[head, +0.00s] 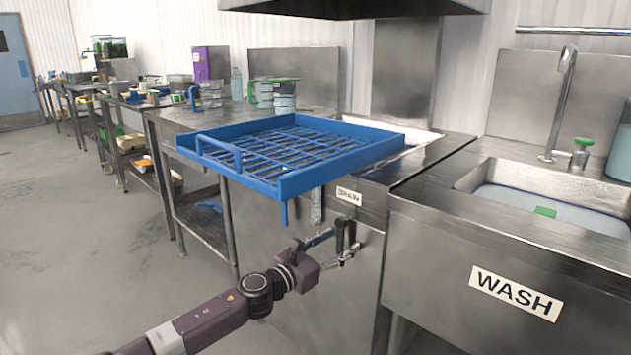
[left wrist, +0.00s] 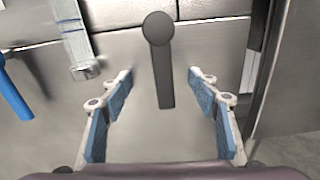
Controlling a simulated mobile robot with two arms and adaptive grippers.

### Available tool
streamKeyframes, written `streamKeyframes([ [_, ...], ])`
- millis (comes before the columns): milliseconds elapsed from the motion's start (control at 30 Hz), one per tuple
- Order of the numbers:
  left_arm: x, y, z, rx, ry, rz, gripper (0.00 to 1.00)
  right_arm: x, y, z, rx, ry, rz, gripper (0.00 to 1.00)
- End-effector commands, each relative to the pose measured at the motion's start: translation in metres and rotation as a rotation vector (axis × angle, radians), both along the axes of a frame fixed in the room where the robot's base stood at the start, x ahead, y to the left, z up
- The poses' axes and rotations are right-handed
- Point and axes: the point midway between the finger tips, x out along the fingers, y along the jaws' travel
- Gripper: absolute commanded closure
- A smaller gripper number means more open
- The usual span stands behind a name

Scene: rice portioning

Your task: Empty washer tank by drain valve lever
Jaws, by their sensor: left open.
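The washer (head: 330,285) is a steel cabinet with a label reading DRAIN (head: 349,196) on its front. A dark grey drain lever (left wrist: 164,80) hangs straight down from a round pivot in the left wrist view. In the head view the lever (head: 340,236) shows below the label, partly mixed with my gripper. My left gripper (head: 335,249) is open at the washer front. In the left wrist view its blue-padded fingers (left wrist: 160,84) stand on either side of the lever's lower part, with gaps on both sides. My right gripper is not in view.
A blue rack (head: 290,180) sits on the washer top and overhangs its front. A blue rod (left wrist: 15,88) and metal strip (left wrist: 74,35) are left of the lever. A sink marked WASH (head: 515,292) stands right. Floor is clear at left.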

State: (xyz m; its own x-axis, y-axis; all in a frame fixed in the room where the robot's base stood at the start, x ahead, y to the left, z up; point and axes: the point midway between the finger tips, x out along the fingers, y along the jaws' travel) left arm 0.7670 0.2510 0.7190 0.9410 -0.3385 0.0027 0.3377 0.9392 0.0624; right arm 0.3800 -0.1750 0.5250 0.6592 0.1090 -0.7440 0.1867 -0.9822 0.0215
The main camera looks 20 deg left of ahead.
Motion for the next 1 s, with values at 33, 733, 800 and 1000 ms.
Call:
streamKeyframes([
  [33,0.000,-0.001,-0.001,-0.001,0.001,-0.001,0.37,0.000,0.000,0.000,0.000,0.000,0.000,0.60],
  [733,-0.029,0.009,-0.003,0.000,0.004,-0.003,0.28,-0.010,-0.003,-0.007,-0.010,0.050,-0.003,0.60],
  [800,-0.036,0.013,-0.003,0.000,0.005,-0.002,0.28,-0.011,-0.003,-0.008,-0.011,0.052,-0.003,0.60],
  [1000,-0.055,0.019,-0.004,0.000,0.004,-0.003,0.28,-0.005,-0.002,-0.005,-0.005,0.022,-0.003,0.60],
])
